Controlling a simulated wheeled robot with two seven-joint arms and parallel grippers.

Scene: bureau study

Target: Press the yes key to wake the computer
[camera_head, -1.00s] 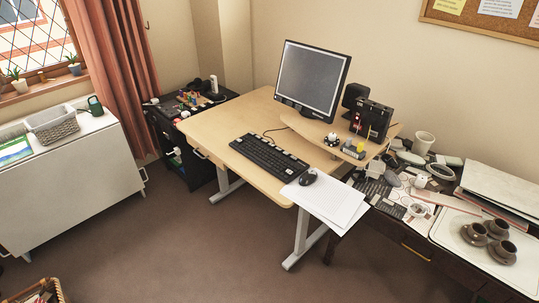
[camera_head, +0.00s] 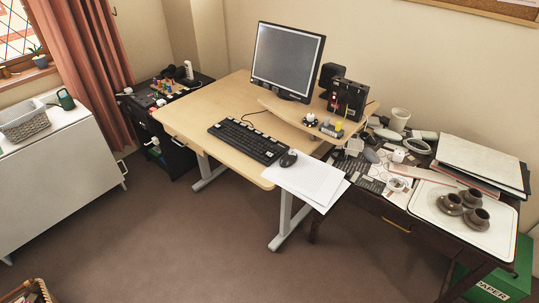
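The computer's monitor (camera_head: 287,60) stands at the back of the light wooden desk (camera_head: 190,112), and its screen is dark grey. A black keyboard (camera_head: 248,141) lies along the front of the desk. Its single keys are too small to read, so I cannot tell which is the yes key. Neither of my grippers shows in the view.
A dark side table (camera_head: 400,222) with clutter, a white tray (camera_head: 440,222) and brown cups stands on the right. A green paper bin (camera_head: 500,280) is beneath it. A black cabinet (camera_head: 178,160) and white cabinet (camera_head: 65,180) stand left. The carpet (camera_head: 200,245) in front is clear.

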